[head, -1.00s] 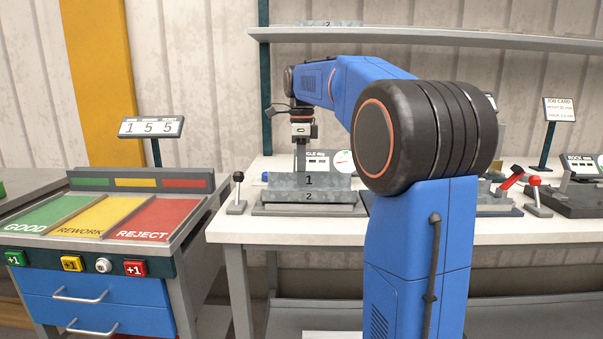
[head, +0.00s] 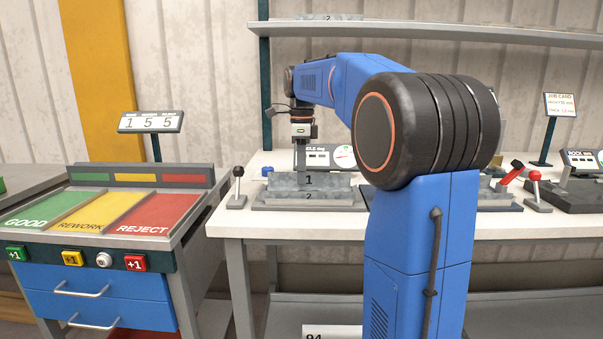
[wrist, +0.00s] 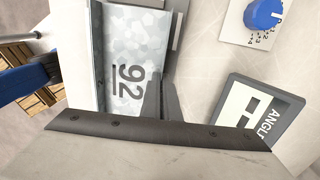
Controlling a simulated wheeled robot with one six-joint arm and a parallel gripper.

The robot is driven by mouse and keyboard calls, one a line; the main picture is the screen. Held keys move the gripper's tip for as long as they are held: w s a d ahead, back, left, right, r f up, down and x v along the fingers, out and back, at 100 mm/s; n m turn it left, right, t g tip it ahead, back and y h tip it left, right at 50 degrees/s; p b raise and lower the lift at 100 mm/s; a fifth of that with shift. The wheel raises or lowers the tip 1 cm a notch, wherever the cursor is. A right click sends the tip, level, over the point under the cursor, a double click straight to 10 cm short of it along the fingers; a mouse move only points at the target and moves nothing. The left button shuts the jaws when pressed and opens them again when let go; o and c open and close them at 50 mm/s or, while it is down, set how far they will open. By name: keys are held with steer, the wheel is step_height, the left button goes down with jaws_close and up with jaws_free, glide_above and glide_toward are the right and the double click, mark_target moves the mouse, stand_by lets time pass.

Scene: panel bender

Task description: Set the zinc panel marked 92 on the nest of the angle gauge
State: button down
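In the wrist view the zinc panel marked 92 (wrist: 127,65) is a speckled grey sheet with a raised edge on its left. My gripper (wrist: 163,100) has its two dark fingers close together at the panel's right edge, apparently shut on it. In the head view my gripper (head: 302,168) points straight down behind a speckled metal front marked 1 (head: 330,180), with a strip marked 2 below. This metal stands at the angle gauge, over its grey base (head: 262,206); contact with the nest cannot be told. The angle gauge's display (head: 317,155) stands behind; its label also shows in the wrist view (wrist: 262,110).
A black-knobbed lever (head: 238,185) stands left of the gauge, a red-knobbed lever (head: 535,190) to the right. The sorting cart (head: 110,215) is at left. A shelf (head: 430,36) runs above the bench (head: 225,222).

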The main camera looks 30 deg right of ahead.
steer(key=c, duration=1.9)
jaws_free()
steer(key=shift+c, duration=0.2)
steer(key=shift+r, duration=0.1)
step_height(320, 180, up, 17)
steer(key=shift+w+d, duration=0.25)
steer(key=shift+w, duration=0.15)
